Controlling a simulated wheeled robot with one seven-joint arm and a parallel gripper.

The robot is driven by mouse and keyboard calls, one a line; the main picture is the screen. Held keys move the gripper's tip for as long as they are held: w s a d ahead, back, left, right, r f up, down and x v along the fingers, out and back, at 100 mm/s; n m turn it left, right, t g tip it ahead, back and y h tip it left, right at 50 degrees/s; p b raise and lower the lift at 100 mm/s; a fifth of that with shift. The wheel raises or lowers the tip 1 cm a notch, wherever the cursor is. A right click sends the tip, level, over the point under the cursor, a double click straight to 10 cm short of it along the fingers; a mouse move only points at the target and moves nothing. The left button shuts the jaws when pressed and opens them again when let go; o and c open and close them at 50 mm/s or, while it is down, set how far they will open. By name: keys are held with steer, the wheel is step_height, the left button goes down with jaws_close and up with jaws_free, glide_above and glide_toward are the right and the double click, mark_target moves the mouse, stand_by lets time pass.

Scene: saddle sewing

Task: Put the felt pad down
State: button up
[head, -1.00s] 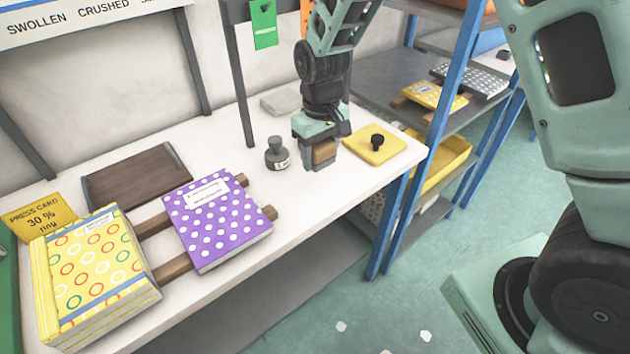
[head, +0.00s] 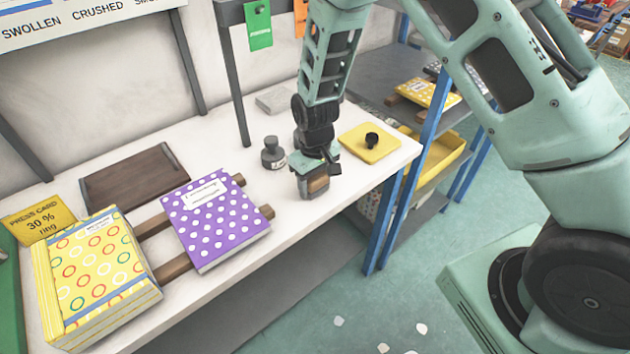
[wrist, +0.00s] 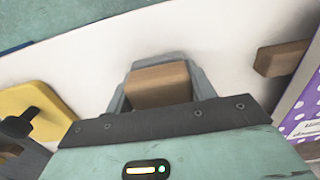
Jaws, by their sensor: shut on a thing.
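My gripper (head: 314,186) is low over the front part of the white bench, right of the ink bottle. It is shut on a tan, wood-coloured block, which I take to be the felt pad (head: 319,184). In the wrist view the felt pad (wrist: 160,84) sits between the two grey fingers (wrist: 162,88). Its underside is hidden, so I cannot tell whether it touches the bench (head: 345,192) or hangs just above it.
A dark bottle (head: 272,155) stands close left of my gripper. A yellow plate with a black knob (head: 369,142) lies to the right. The purple dotted book (head: 218,225) and yellow ringed books (head: 95,275) rest at left. The bench's front edge is near.

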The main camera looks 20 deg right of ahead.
steer(key=shift+f, duration=0.2)
steer(key=o, duration=1.1)
steer(key=shift+r, duration=0.1)
step_height(320, 180, up, 12)
steer(key=shift+r+b, duration=0.1)
steer(key=shift+b, duration=0.95)
steer(key=s+a+r+n, duration=0.1)
steer(key=s+a+r, duration=0.1)
steer(key=s, duration=0.7)
steer(key=s+a+r+n, duration=0.1)
steer(key=s+a+r, duration=0.1)
steer(key=s, duration=0.7)
steer(key=s+a+r+n, duration=0.2)
steer(key=s+r, duration=0.2)
steer(key=s, duration=0.4)
steer(key=shift+s+y, duration=0.3)
steer(key=shift+s, duration=0.1)
steer(key=shift+a+r, duration=0.1)
steer(key=shift+a, duration=0.05)
